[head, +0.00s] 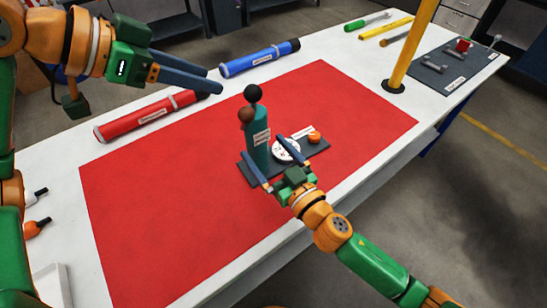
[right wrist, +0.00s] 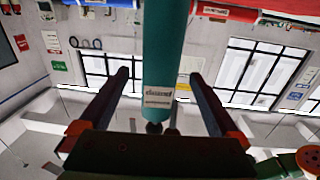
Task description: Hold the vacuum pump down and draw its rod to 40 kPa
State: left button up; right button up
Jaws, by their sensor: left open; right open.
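The vacuum pump stands upright on a dark base plate (head: 320,149), which lies on the red mat. It has a teal cylinder (head: 258,150) with a white label, a black ball (head: 252,93) on top and a brown ball (head: 246,115) just below it. A white round gauge (head: 286,151) and an orange knob (head: 314,137) sit on the plate. My right gripper (head: 264,152) is open, with its fingers on either side of the cylinder. In the right wrist view the cylinder (right wrist: 165,50) shows between the spread fingers; contact cannot be told. My left gripper (head: 212,80) is open and empty, up and left of the pump.
A red tube (head: 145,116) and a blue tube (head: 260,58) lie along the table's far side. A yellow post (head: 408,50) rises at the right, near a dark tray (head: 430,72) with small parts. The red mat (head: 150,210) is clear left of the pump.

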aim_at(246, 98)
jog(key=x, duration=0.4)
jog(key=shift+w+a, duration=0.25)
jog(key=shift+c, duration=1.1)
pick_arm(q)
jog(key=shift+a, duration=0.1)
pick_arm(e)
grip_shut()
pick_arm(q)
jog(key=o, duration=0.3)
jog(key=shift+d+f, duration=0.2)
jog(key=shift+o, duration=0.9)
jog(key=shift+d+f+n+t+y, duration=0.45)
jog(key=shift+d+f+n, duration=0.35)
jog(key=shift+f, duration=0.3)
pick_arm(e)
jog(key=shift+d, duration=0.1)
pick_arm(q)
jog(key=x, duration=1)
jog(key=shift+w+f, duration=0.1)
